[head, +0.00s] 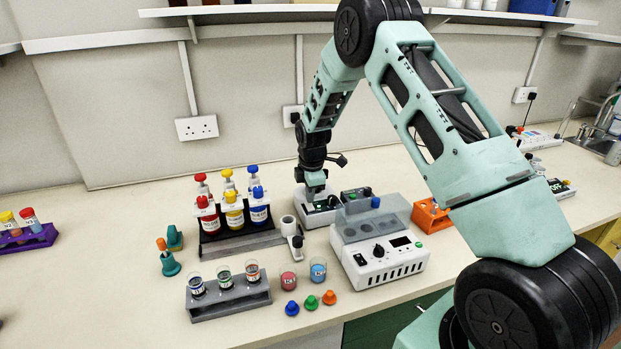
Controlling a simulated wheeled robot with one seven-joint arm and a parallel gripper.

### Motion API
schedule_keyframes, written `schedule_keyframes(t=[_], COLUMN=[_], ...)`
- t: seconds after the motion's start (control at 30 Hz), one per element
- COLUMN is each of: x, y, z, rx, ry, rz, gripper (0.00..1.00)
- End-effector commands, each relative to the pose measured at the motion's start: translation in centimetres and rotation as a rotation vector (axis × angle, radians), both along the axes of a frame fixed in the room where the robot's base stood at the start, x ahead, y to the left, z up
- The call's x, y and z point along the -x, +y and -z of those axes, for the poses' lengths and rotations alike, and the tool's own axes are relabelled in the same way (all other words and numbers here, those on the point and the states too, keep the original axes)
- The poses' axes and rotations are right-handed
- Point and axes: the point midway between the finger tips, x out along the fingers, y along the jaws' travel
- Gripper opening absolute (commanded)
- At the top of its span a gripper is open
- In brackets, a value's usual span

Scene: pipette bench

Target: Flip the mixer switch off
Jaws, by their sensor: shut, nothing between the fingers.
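My gripper (317,196) points down, shut and empty, at a small white box with a dark top (312,219) at the back middle of the bench. This box looks like the mixer, but I cannot be sure. The gripper covers part of its top, and I cannot make out a switch lever or its position. I cannot tell whether the fingertips touch the box.
A white heater-like unit (384,268) with a knob, display and clear lid stands in front right of the box. A rack of capped bottles (228,241), a grey tube rack (229,303) and an orange block (430,217) are nearby. Loose coloured caps lie in front.

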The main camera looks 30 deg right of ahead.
Motion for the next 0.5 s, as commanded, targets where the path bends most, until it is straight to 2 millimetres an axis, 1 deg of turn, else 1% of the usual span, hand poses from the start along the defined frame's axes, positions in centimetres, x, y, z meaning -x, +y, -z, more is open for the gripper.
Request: schedule_keyframes(t=[0.2, 0.5], x=[-0.08, -0.11], y=[-0.02, -0.02], z=[0.85, 0.99], rx=[0.0, 0.0], ry=[0.0, 0.0], rz=[0.0, 0.0], gripper=[0.0, 0.0])
